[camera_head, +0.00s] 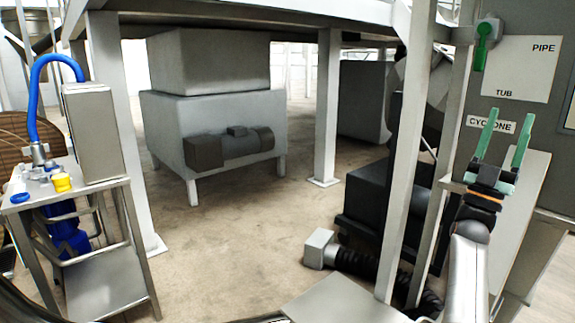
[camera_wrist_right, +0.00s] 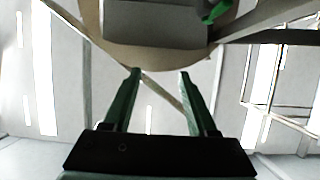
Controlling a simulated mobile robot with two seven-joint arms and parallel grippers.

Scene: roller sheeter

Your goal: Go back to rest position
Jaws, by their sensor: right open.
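My right gripper (camera_head: 502,142) is at the right of the head view, pointing up, with its two green fingers apart and nothing between them. It is in front of the grey panel (camera_head: 545,150) labelled "CYCLONE", below the "PIPE" and "TUB" labels. In the right wrist view the same open fingers (camera_wrist_right: 157,75) show with an empty gap. A green part also shows at the top of the wrist view (camera_wrist_right: 217,11). My left gripper is not in view.
White posts (camera_head: 327,110) and a grey machine (camera_head: 215,120) stand behind. A black corrugated hose (camera_head: 360,265) lies low near the right post. The middle floor is clear.

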